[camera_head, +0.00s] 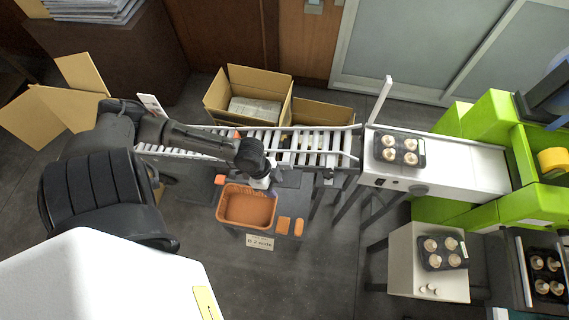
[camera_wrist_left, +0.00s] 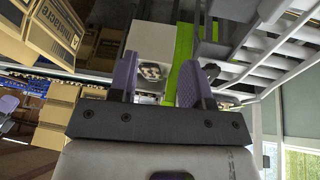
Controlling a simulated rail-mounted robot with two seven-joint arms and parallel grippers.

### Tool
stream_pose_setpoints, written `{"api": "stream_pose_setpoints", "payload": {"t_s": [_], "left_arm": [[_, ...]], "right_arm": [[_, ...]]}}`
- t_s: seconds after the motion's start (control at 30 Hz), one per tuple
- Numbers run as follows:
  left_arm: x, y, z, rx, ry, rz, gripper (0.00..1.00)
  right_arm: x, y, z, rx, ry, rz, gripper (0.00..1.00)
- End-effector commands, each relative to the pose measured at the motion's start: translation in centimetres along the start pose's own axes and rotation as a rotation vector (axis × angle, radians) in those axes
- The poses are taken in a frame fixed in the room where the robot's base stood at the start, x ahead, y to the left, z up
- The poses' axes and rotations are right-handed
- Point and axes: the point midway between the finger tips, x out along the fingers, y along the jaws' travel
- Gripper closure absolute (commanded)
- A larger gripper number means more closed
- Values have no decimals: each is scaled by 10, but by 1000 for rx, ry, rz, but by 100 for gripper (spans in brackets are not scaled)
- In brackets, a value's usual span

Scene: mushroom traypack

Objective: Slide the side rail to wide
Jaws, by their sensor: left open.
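The roller conveyor (camera_head: 285,150) runs left to right in the head view, with pale rails along its long sides. A thin pale rail (camera_head: 315,128) shows along its far side; I cannot tell its width setting. My left arm reaches over the conveyor's left part and hides some of its rollers and near edge. My left gripper (camera_head: 262,184) points down at the near edge, above the dark surface there. In the left wrist view its two purple fingers (camera_wrist_left: 157,80) stand apart with nothing held between them. Rollers (camera_wrist_left: 285,50) show at upper right there. My right gripper is out of view.
An orange tray (camera_head: 247,190) lies just below the gripper, with small orange pieces (camera_head: 283,225) beside it. Open cardboard boxes (camera_head: 250,82) stand behind the conveyor. A white belt unit (camera_head: 455,165) carries a black tray of mushrooms (camera_head: 399,151) at right. A green machine (camera_head: 490,118) stands beyond.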

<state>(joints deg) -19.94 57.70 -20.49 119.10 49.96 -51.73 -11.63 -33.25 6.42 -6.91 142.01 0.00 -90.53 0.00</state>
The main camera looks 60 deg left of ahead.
Motion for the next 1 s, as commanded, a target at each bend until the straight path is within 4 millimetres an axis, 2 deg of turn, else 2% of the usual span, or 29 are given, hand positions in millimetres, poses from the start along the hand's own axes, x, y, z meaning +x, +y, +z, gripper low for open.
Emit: {"api": "stream_pose_setpoints", "payload": {"t_s": [0.03,0.2,0.3,0.4,0.53,0.67,1.0], "left_arm": [[9,-24,17,3,-14,-11,55],[0,-82,42,-25,-18,-44,55],[-9,-108,51,-45,-16,-72,55],[-17,-126,57,-58,-13,-95,55],[-21,-139,60,-71,-9,-113,55],[-14,-144,60,-77,-4,-117,55],[43,-150,60,-78,-3,-116,55]], "right_arm": [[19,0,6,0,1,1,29],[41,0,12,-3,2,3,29],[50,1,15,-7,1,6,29],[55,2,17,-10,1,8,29],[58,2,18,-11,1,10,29],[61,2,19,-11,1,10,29],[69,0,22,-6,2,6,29]]}}
